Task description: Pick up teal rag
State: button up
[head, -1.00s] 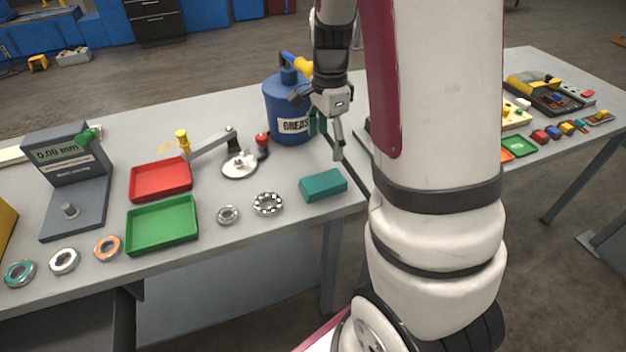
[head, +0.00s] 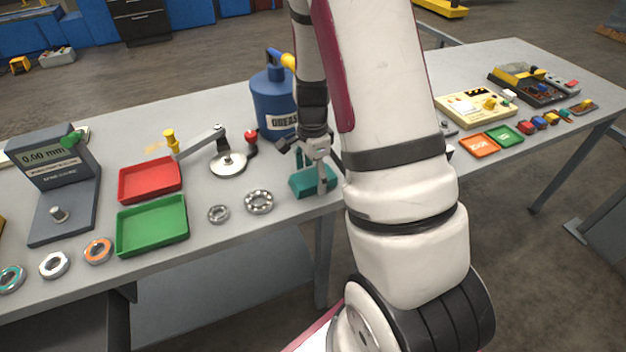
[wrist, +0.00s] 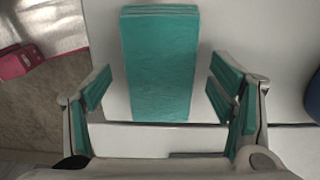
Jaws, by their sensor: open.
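The teal rag (head: 303,182) is a folded rectangular block lying on the grey table near its front edge. My gripper (head: 312,170) is right at the rag in the head view and hides part of it. In the wrist view the rag (wrist: 160,65) lies upright in the picture, centred between the fingers and a little ahead of them. My gripper (wrist: 160,95) is open, with one teal-padded finger on each side and a gap to the rag on both sides. Nothing is held.
A blue grease can (head: 272,105) stands behind the rag. A bearing (head: 259,202) and a smaller ring (head: 218,213) lie to its left, then a green tray (head: 152,226) and a red tray (head: 150,180). The table's front edge is close to the rag.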

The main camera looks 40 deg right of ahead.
aim_at(312, 176)
jog(key=c, duration=1.2)
jog(key=shift+c, duration=0.2)
jog(key=shift+r, duration=0.8)
notch_tip(312, 176, up, 2)
jog(key=shift+r, duration=0.1)
jog(key=s+a+r+p, duration=0.1)
jog(key=s+a+p, duration=0.2)
jog(key=s, duration=1.2)
jog(key=shift+s+r, duration=0.15)
jog(key=shift+s, duration=0.2)
